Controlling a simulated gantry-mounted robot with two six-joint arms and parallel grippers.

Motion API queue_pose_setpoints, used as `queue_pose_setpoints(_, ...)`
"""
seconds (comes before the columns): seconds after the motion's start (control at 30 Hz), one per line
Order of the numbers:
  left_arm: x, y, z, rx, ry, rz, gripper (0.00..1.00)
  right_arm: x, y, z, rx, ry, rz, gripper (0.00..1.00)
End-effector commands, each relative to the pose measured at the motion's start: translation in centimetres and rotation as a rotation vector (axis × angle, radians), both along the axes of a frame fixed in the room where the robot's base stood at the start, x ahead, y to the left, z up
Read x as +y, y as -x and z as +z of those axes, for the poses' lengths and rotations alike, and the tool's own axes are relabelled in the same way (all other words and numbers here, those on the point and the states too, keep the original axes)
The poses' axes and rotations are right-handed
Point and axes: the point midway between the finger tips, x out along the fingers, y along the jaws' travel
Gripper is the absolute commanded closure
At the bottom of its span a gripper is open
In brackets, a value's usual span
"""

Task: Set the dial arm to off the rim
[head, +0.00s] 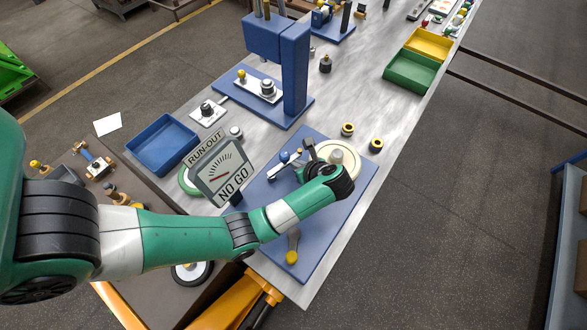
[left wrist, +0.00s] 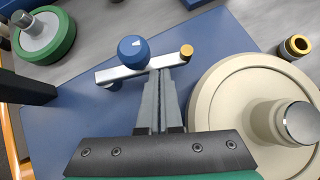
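The dial arm is a silver bar (left wrist: 115,73) with a blue knob (left wrist: 133,49) and a brass-coloured tip (left wrist: 187,52). The knob also shows in the head view (head: 284,157). The cream wheel (left wrist: 215,105) lies right of the bar, also seen in the head view (head: 350,157). In the wrist view the tip lies up and left of the wheel's rim, with blue plate showing between. My left gripper (left wrist: 160,72) has its fingers together, tips at the bar just right of the knob; contact is unclear. My right gripper is out of view.
A run-out gauge (head: 220,168) reading NO GO stands left of the wheel on the blue plate (head: 318,225). A yellow-ended lever (head: 292,257) lies at the plate's front. Black-and-yellow rings (head: 347,129) and a blue tray (head: 162,145) sit nearby. A blue press (head: 293,70) stands behind.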

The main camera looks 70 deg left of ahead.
Motion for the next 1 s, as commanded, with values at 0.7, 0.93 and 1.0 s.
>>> queue_pose_setpoints(0.7,2.8,-0.3,0.0,0.001,0.001,-0.006,1.00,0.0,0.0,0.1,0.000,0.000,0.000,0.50)
queue_pose_setpoints(0.93,2.8,-0.3,0.0,0.001,0.001,-0.005,1.00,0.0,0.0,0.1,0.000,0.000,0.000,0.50)
queue_pose_setpoints(1.0,2.8,-0.3,0.0,0.001,0.001,-0.005,1.00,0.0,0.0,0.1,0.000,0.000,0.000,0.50)
